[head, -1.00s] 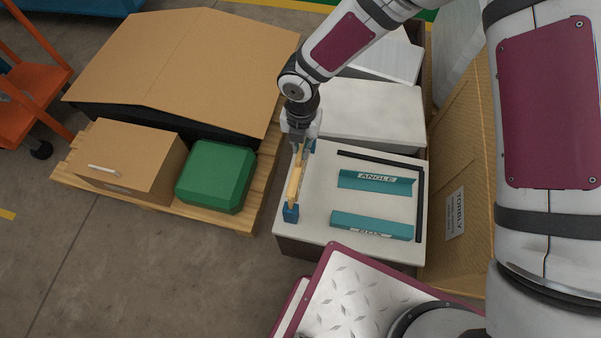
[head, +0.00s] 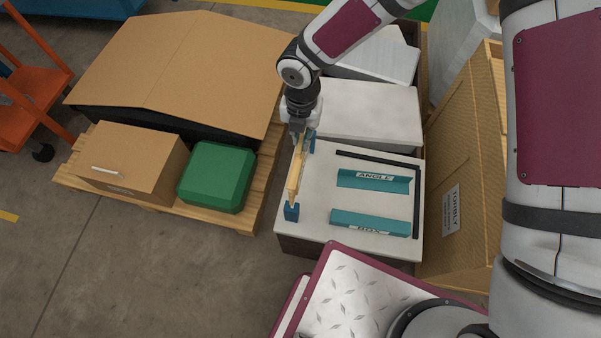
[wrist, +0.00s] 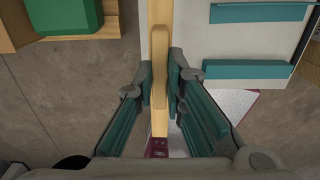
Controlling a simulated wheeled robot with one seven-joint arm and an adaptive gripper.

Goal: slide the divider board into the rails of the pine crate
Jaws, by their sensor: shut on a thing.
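My gripper (head: 299,132) is shut on the divider board (head: 294,182), a thin pale wooden board standing on edge at the left side of the white-topped table. In the wrist view the board (wrist: 159,125) runs upright between the two fingertips (wrist: 160,84). A blue block (head: 291,212) is at the board's near end and another (head: 311,145) near its far end. I cannot tell whether the board is clear of them. The pine crate (head: 463,200), with a white label, stands at the right beyond the table. Its rails are not visible, and my arm covers part of it.
Two teal pieces, labelled ANGLE (head: 372,181) and BOX (head: 370,222), lie on the white table (head: 318,238), beside a black L-shaped strip (head: 417,205). White blocks (head: 372,110) stand behind. A pallet at left holds cartons (head: 130,162) and a green case (head: 217,176).

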